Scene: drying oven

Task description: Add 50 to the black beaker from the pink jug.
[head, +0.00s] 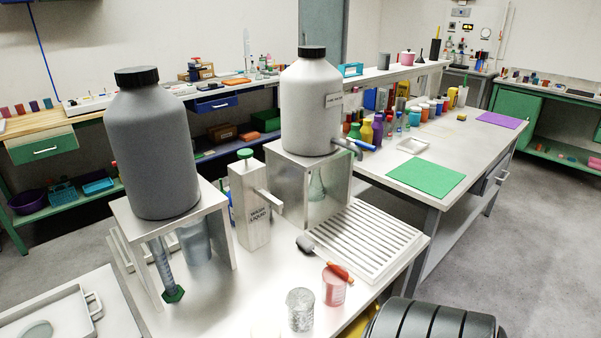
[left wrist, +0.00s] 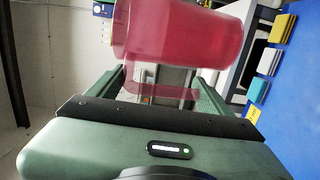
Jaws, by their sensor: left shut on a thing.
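In the left wrist view my left gripper (left wrist: 160,84) is shut on the pink jug (left wrist: 182,35). The jug is translucent and its handle lies between the green fingers. It appears tilted across this view, and I cannot tell its true angle or what it holds. Neither gripper shows in the head view. I cannot pick out the black beaker for sure. A dark grey cup (head: 384,61) and a tall black cylinder (head: 435,51) stand on the far shelf in the head view.
Two big carboys, dark grey (head: 155,150) and light grey (head: 311,105), stand on metal stands. A reddish beaker (head: 334,290) and a speckled glass beaker (head: 300,309) stand at the near bench edge. A slatted rack (head: 360,243) and green mat (head: 426,174) lie to the right.

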